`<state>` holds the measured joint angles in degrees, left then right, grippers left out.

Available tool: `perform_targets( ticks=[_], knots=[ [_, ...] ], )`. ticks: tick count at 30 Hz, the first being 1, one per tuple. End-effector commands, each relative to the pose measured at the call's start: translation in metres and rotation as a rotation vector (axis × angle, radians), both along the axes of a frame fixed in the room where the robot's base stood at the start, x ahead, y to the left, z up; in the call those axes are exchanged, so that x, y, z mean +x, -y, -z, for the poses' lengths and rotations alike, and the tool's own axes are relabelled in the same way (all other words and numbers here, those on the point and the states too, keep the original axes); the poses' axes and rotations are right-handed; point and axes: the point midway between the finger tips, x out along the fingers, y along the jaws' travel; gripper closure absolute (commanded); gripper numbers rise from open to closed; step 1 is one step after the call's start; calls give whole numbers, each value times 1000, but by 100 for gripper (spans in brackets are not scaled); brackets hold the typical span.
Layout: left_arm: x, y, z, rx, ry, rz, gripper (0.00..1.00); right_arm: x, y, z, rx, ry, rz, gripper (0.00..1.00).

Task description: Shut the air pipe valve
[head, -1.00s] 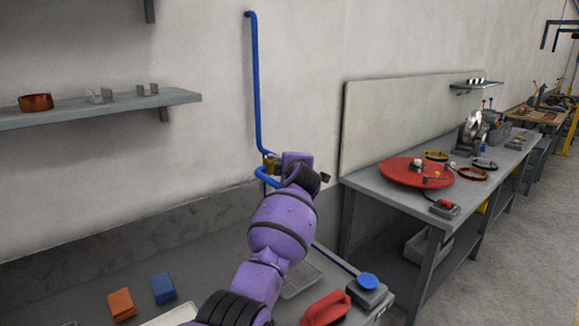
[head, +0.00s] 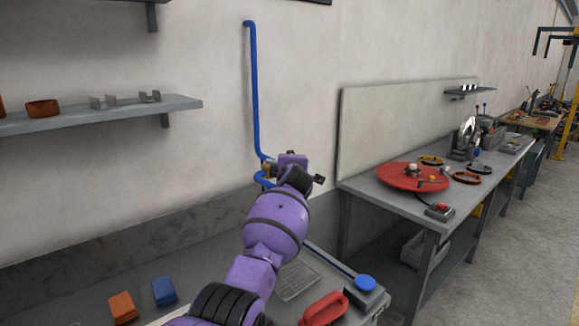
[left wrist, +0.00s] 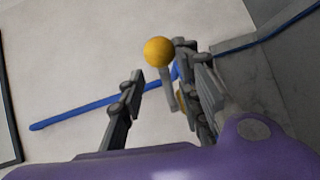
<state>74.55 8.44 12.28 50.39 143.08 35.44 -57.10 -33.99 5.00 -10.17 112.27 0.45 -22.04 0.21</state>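The blue air pipe (head: 254,95) runs down the wall, and its yellow valve part (head: 267,167) shows at its lower bend, partly hidden by my left arm. In the left wrist view, the valve's grey lever (left wrist: 167,92) ends in a yellow ball knob (left wrist: 159,51). My left gripper (left wrist: 168,70) is open, its two dark fingers apart. The lever and knob appear between the fingers, closer to the right one; I cannot tell if they touch. In the head view, the left gripper (head: 303,170) is beside the valve, mostly hidden by its own wrist. My right gripper is not in view.
Below is a grey bench with an orange block (head: 123,307), a blue block (head: 163,291), a red-handled item (head: 323,309) and a blue button (head: 365,282). A second workbench (head: 368,188) with a red disc (head: 412,176) stands right. A shelf (head: 105,115) hangs left.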

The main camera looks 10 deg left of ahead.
Motion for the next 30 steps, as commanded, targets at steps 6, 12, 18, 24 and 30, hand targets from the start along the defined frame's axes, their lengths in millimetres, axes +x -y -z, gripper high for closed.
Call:
perform_targets(
  ticks=[6,12,18,24,30],
  knots=[
    [0,0,-1,2,0,-1,73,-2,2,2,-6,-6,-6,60],
    [0,0,2,3,-4,-1,73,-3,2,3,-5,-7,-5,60],
    [-2,0,5,2,-7,-1,73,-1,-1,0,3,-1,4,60],
    [-17,4,3,4,-7,-2,73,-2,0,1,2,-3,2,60],
    [-47,12,-3,1,-4,-1,73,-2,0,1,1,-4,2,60]
  ],
)
